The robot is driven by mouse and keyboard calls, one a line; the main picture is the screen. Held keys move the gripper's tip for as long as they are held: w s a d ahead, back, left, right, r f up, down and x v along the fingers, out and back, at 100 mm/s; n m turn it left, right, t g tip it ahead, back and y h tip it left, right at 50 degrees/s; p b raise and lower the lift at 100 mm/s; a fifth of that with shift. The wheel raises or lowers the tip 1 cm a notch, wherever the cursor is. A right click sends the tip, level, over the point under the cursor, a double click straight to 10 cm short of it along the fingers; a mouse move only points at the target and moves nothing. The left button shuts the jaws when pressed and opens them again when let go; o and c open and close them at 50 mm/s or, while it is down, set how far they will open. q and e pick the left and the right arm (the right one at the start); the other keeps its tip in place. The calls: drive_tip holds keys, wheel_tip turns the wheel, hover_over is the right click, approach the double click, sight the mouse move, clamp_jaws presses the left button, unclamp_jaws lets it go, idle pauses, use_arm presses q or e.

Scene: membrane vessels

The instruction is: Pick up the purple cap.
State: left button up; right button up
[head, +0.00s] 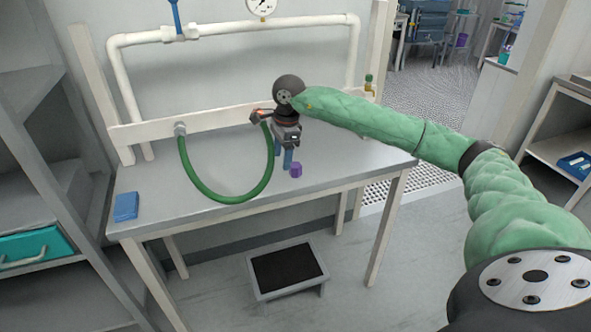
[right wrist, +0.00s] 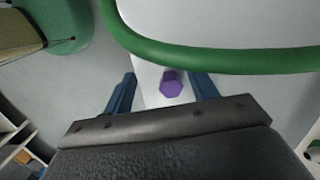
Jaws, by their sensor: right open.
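The purple cap (head: 296,170) is a small hexagonal piece standing on the grey bench top near its front edge. It also shows in the right wrist view (right wrist: 171,84), ahead of my fingers and between their lines. My right gripper (head: 287,164) is open, with its two blue fingers pointing down just left of the cap in the head view. In the right wrist view the fingers (right wrist: 164,88) stand apart on either side of the cap, with nothing held. I cannot tell the exact height of the fingertips above the bench. My left gripper is not in view.
A green hose (head: 222,198) loops over the bench left of my right gripper and crosses the top of the right wrist view. A blue folded cloth or pad (head: 126,206) lies at the bench's left end. White pipework (head: 130,80) stands behind. A black-topped step (head: 287,268) is below.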

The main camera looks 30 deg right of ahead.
sight(296, 165)
drive_tip(key=shift+h, duration=0.7)
drive_tip(key=d, duration=0.2)
drive_tip(key=d+r, duration=0.1)
drive_tip(key=shift+d+r, duration=0.2)
drive_tip(key=shift+d, duration=0.2)
drive_tip(key=shift+d+f, duration=0.15)
drive_tip(key=shift+d, duration=0.05)
wheel_tip(296, 165, down, 2)
drive_tip(key=shift+f+p, duration=0.1)
drive_tip(key=shift+p, duration=0.3)
drive_tip(key=shift+f+p, duration=0.3)
drive_tip(key=shift+f, duration=0.1)
drive_tip(key=f+p, duration=0.1)
drive_tip(key=f, duration=0.2)
drive_tip(key=shift+s+d+f, duration=0.1)
drive_tip(key=shift+d+f, duration=0.1)
drive_tip(key=shift+f, duration=0.5)
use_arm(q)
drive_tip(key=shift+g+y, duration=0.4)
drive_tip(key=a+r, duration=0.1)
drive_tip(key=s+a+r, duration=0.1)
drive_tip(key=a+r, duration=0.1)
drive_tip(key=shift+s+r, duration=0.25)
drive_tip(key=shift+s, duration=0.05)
use_arm(e)
drive_tip(key=c, duration=1.2)
